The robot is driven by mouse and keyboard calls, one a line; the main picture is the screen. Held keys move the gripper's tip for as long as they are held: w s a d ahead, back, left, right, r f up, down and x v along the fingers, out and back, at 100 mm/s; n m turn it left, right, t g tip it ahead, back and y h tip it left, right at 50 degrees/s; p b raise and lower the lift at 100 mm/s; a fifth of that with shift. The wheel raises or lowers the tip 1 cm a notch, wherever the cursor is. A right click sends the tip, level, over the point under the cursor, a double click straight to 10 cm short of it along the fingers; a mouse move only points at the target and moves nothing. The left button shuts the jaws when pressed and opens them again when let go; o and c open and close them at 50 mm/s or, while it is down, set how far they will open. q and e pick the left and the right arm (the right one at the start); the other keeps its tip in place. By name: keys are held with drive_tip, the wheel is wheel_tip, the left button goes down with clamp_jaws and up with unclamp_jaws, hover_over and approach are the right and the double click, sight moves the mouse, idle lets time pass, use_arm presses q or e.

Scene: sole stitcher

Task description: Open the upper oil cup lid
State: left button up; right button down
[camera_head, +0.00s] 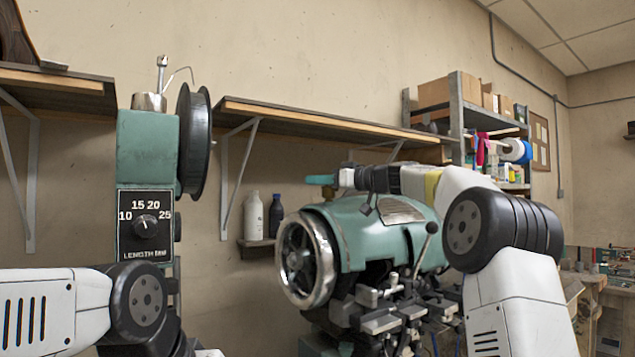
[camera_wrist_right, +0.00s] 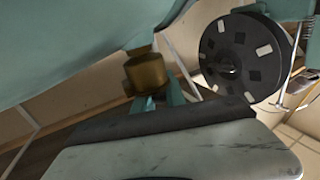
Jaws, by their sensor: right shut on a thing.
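The oil cup (camera_wrist_right: 147,73) is a small brass cylinder on the teal machine body. The wrist view is upside down, so the cup stands on top of the machine. My right gripper (camera_head: 322,180) reaches in from the right above the machine. Its teal fingers (camera_wrist_right: 160,97) are close together at the cup's upper end, shut on the oil cup lid. The lid is mostly hidden by the fingers, and its angle cannot be told. My left arm enters at lower left in the head view; its gripper is out of view.
The teal stitcher (camera_head: 378,228) with a chrome handwheel (camera_head: 306,260) stands below my right arm. A teal column with a LENGTH dial (camera_head: 146,224) and a black spool (camera_head: 194,142) stands at left. A wall shelf (camera_head: 300,120) runs behind. Two bottles (camera_head: 252,215) stand on a small ledge.

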drive_tip(key=m, duration=0.2)
drive_tip(key=d+r+m+t+y, duration=0.1)
drive_tip(key=m, duration=0.1)
drive_tip(key=shift+w+r, duration=0.1)
drive_tip(key=shift+w, duration=0.2)
drive_tip(key=shift+w+d+r+m+t, duration=0.15)
drive_tip(key=shift+m+t, duration=0.15)
drive_tip(key=shift+m, duration=0.5)
drive_tip(key=shift+w+d+r+m+t, duration=0.15)
drive_tip(key=shift+m+t, duration=0.15)
drive_tip(key=shift+m, duration=0.5)
drive_tip(key=c, duration=1.4)
unclamp_jaws()
drive_tip(key=shift+s, duration=0.1)
drive_tip(key=shift+v, duration=3.9)
drive_tip(key=shift+f, duration=0.15)
